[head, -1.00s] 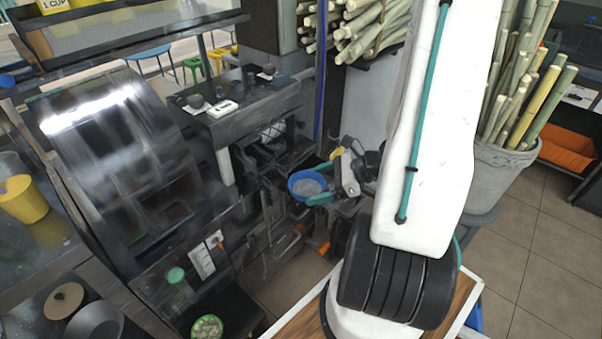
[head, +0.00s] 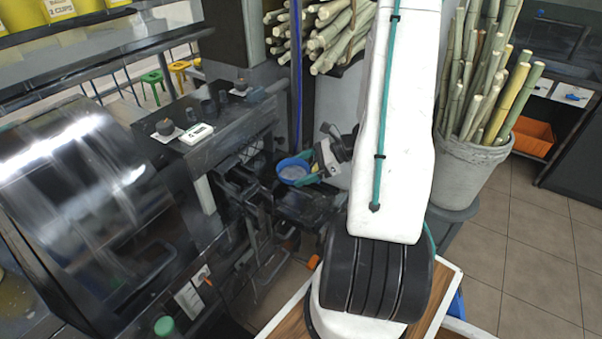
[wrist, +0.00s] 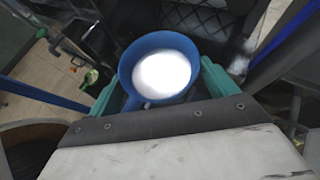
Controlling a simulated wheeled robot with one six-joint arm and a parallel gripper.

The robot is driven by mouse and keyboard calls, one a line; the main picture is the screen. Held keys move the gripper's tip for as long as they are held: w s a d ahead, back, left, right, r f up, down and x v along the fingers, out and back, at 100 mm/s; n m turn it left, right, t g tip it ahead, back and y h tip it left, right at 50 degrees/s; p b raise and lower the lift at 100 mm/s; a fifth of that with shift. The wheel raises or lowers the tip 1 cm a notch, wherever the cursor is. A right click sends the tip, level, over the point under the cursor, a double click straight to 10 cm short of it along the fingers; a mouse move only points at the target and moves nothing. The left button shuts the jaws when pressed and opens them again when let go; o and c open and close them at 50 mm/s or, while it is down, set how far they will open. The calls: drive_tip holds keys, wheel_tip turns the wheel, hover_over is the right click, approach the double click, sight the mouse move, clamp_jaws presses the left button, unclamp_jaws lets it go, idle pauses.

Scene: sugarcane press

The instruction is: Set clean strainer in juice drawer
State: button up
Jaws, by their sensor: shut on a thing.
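The clean strainer is a round blue bowl with a white mesh (wrist: 165,72). It sits between the two green fingers of my gripper (wrist: 160,98) in the wrist view, and the gripper is shut on it. In the head view the strainer (head: 294,170) is held in the air by my gripper (head: 312,176), in front of the dark press machine (head: 232,150). A dark open frame, perhaps the juice drawer area (head: 262,195), lies just below and left of the strainer. I cannot make out the drawer clearly.
A large shiny curved metal cover (head: 80,190) stands at the left. A bucket of cane stalks (head: 470,165) is at the right. A stack of cane (head: 320,35) lies at the back. A blue upright pole (head: 297,80) rises behind the strainer. Tiled floor (head: 520,225) is free at right.

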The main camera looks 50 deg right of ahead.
drive_tip(key=shift+f, duration=1.15)
